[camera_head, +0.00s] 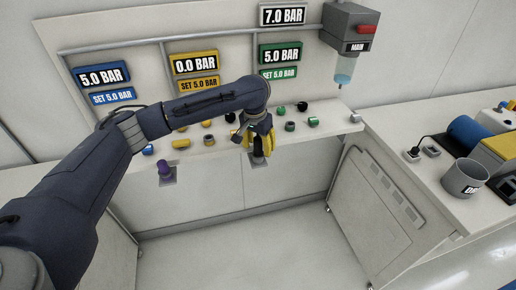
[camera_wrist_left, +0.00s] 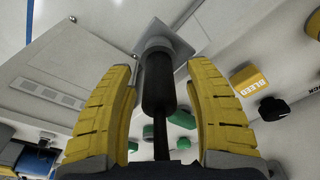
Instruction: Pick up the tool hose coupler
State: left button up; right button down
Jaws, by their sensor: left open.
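A dark cylindrical coupler, which looks like the tool hose coupler (camera_wrist_left: 158,85), sits on a square plate (camera_wrist_left: 180,42) on the bench front in the left wrist view. A thin black hose runs from its near end. My left gripper (camera_head: 262,152) has yellow fingers and is at the bench front in the head view, where it hides most of the coupler. In the left wrist view the open fingers (camera_wrist_left: 165,110) stand on both sides of the coupler, with visible gaps. My right gripper is in neither view.
A purple fitting (camera_head: 165,171) projects from the bench front to the left. Several small coloured knobs and fittings, including a yellow one (camera_head: 181,143), line the bench top behind my gripper. A side cabinet (camera_head: 375,215) stands to the right. The floor in front is clear.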

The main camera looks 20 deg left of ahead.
pick_arm(q)
jog(key=shift+c, duration=0.3)
grip_shut()
jog(key=shift+r, duration=0.1)
dwell(0.4)
